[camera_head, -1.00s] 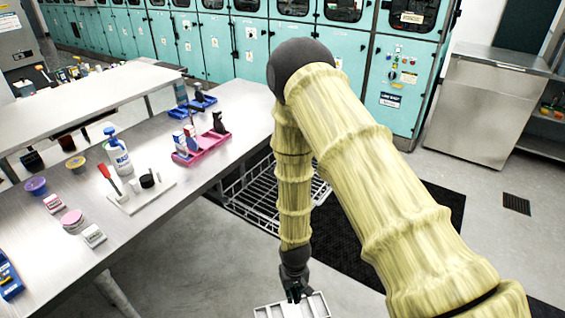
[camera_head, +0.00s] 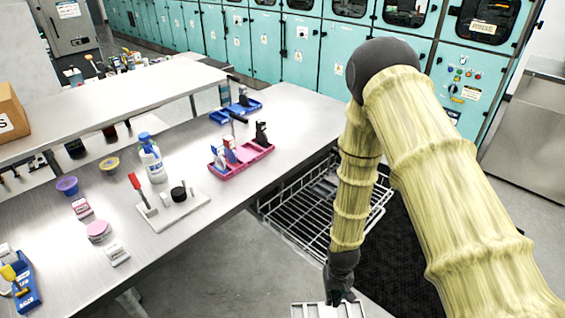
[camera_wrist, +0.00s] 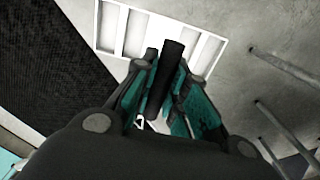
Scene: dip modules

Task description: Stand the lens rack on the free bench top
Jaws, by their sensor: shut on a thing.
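The lens rack seems to be the white, open-compartment tray (camera_head: 325,311) at the bottom edge of the head view, partly cut off. In the wrist view the white rack (camera_wrist: 222,48) lies beyond my fingers, with a dark upright bar (camera_wrist: 165,75) between them. My gripper (camera_head: 338,297) is shut on this bar, which seems to be the rack's handle, and hangs low to the right of the bench. The steel bench top (camera_head: 60,245) is at the left, with a bare stretch along its front edge.
A raised shelf (camera_head: 110,108) runs behind. A wire rack (camera_head: 320,210) and dark mat (camera_head: 405,255) are right of the bench.

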